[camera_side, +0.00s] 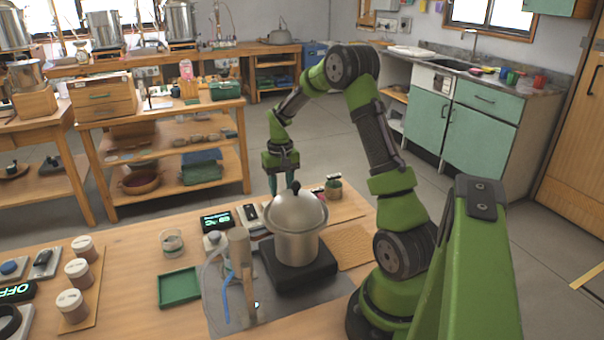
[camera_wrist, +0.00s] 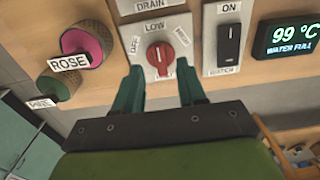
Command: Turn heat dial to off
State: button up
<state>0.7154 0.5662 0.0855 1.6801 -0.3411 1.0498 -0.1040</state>
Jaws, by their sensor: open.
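The heat dial (camera_wrist: 160,57) is a red knob on a pale plate in the wrist view. Its plate reads LOW at the top, with small tilted labels at the sides that are hard to read. A pale mark on the knob seems to point up toward LOW. My gripper (camera_wrist: 160,70) is open, with one green finger below left of the dial and one below right, nothing between them. In the side view my gripper (camera_side: 284,182) points down behind the metal pot (camera_side: 297,226); the dial is hidden there.
Right of the dial are an ON water switch (camera_wrist: 229,42) and a display (camera_wrist: 286,34) reading 99 °C, WATER FULL. A DRAIN plate (camera_wrist: 150,5) lies above it. A ROSE jar (camera_wrist: 87,46) and another jar (camera_wrist: 58,85) are at left.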

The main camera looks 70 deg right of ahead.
jog(key=shift+f, duration=1.85)
grip_shut()
